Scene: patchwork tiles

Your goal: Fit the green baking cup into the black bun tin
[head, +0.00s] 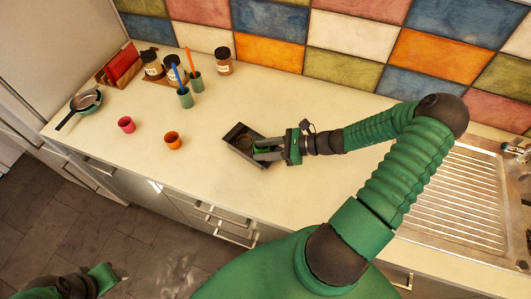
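The black bun tin (232,133) lies on the counter, turned at an angle, with a dark round hollow showing. My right gripper (258,149) reaches in from the right, its fingertips over the tin's right side. A small green patch between the fingers looks like the green baking cup (261,149), mostly hidden by them. The cup is at or just above the tin; I cannot tell whether it touches. My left gripper (82,284) is partly in view at the bottom left, away from the counter, its fingers unclear.
A pink cup (126,125) and an orange cup (173,140) stand left of the tin. Jars (223,61), green holders with brushes (185,97), a red item in a rack (122,64) and a pan (86,101) stand farther back. A sink (465,205) is at right.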

